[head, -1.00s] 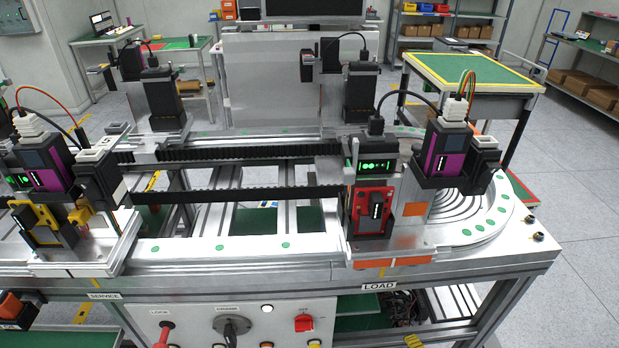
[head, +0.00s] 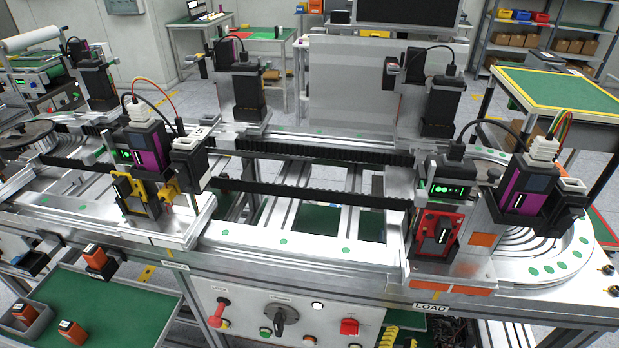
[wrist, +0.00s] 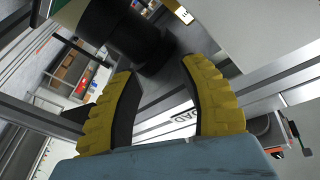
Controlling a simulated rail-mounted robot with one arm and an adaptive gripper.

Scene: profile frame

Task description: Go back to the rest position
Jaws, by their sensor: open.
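My gripper (wrist: 168,103) shows in the wrist view as two yellow, ridged fingers with dark inner pads. The fingers stand apart, with nothing held between them. Behind the gap lie a grey metal surface and part of a label (wrist: 186,117) that reads "OAD". A dark cylindrical part (wrist: 125,30) is above the fingers. My gripper does not show in the head view.
The metal frame bench (head: 320,245) fills the head view, with a red-fronted station (head: 436,235) at the LOAD label (head: 431,307). A control panel (head: 290,315) is below. A green tray table (head: 120,310) with orange-and-black parts (head: 72,332) is at lower left.

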